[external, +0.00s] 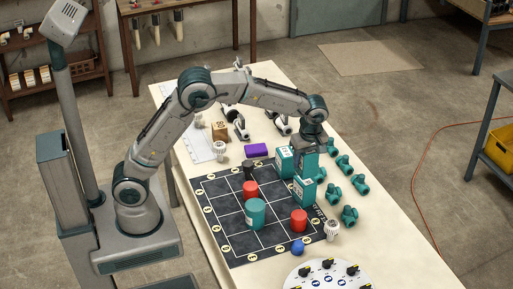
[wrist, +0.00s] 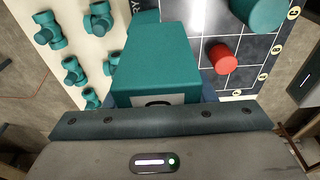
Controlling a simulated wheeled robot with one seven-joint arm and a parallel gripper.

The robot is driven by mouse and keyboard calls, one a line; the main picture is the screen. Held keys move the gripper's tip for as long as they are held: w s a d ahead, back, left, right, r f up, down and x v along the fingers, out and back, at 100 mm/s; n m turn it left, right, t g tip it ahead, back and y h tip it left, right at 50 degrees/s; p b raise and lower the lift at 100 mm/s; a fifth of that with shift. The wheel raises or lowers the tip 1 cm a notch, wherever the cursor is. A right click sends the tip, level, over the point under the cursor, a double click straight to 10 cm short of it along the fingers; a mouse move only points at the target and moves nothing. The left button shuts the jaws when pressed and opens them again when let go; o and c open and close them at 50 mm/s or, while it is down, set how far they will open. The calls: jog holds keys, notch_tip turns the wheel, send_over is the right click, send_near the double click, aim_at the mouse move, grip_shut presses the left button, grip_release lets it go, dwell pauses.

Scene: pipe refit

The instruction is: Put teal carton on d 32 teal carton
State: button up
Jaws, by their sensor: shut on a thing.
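My gripper (external: 305,148) is over the far right part of the dark grid board (external: 231,222), beside the teal valve fittings. In the wrist view a teal carton (wrist: 155,65) is held at the gripper, its plain side facing the camera. A bit of another teal piece (wrist: 147,17) shows just beyond it. In the external view two labelled teal cartons stand close to the gripper, one at its left (external: 285,162) and one in front (external: 304,192). The held carton is hard to separate from these there. The jaw contact is mostly hidden.
Red cylinders (external: 299,220), a teal cylinder (external: 257,213) and a black cylinder (external: 249,170) stand on the board. Several teal valve fittings (external: 349,215) lie to the right. A blue ball (external: 297,247) and a purple block (external: 257,150) are nearby.

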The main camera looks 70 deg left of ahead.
jog(key=w+a+f, duration=0.2)
jog(key=a, duration=0.1)
jog(key=shift+p, duration=0.3)
jog(key=shift+f+p, duration=0.45)
jog(key=shift+f, duration=1.6)
jog(key=shift+f, duration=0.25)
jog(key=o, duration=1.2)
jog(key=shift+c, duration=0.2)
jog(key=shift+r, duration=0.15)
